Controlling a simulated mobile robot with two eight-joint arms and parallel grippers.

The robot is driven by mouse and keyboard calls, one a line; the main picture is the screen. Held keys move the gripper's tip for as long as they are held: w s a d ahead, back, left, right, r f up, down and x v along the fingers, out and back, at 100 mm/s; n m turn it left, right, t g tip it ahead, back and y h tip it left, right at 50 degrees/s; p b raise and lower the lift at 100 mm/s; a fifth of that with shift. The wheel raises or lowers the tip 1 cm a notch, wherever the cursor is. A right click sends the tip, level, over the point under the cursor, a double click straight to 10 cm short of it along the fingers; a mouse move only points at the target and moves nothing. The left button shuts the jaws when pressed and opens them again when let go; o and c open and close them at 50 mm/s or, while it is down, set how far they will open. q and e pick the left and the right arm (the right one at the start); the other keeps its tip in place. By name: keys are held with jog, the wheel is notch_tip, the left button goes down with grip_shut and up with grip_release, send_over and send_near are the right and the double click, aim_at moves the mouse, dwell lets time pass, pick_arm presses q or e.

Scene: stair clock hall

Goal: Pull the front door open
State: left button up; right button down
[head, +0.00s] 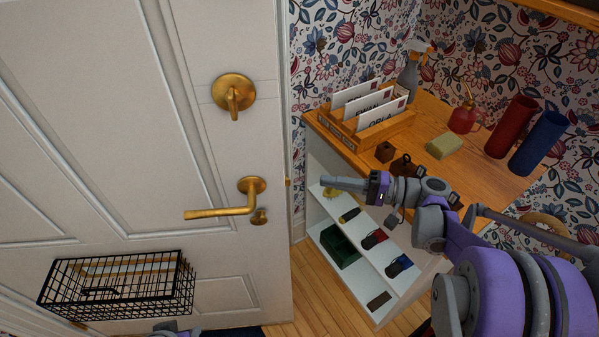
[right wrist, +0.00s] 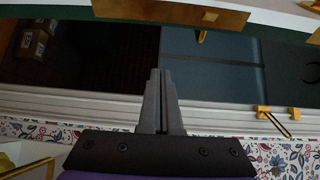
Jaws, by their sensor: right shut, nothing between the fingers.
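The white panelled front door (head: 120,140) fills the left of the head view. It carries a brass lever handle (head: 222,211), which points left and lies about level, and a brass thumb-turn (head: 233,95) above it. My right gripper (head: 325,183) is shut and empty. In the picture it lies right of the lever and the door's edge, in front of the shelf unit, apart from the handle. Its closed fingers also show in the right wrist view (right wrist: 160,98). My left gripper is not clearly seen; only a grey and purple bit of me shows at the bottom edge.
A wooden-topped shelf unit (head: 432,118) stands right of the door, holding a letter rack (head: 372,129), a spray bottle (head: 409,75) and red and blue cylinders. A black wire basket (head: 118,284) is at the door's lower left. Bare floor (head: 318,295) shows between door and shelf.

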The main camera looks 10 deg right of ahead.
jog(key=a, duration=0.9)
jog(key=shift+w+a+r, duration=0.15)
jog(key=shift+w+r, duration=0.1)
jog(key=shift+w, duration=0.05)
jog(key=shift+s, duration=0.1)
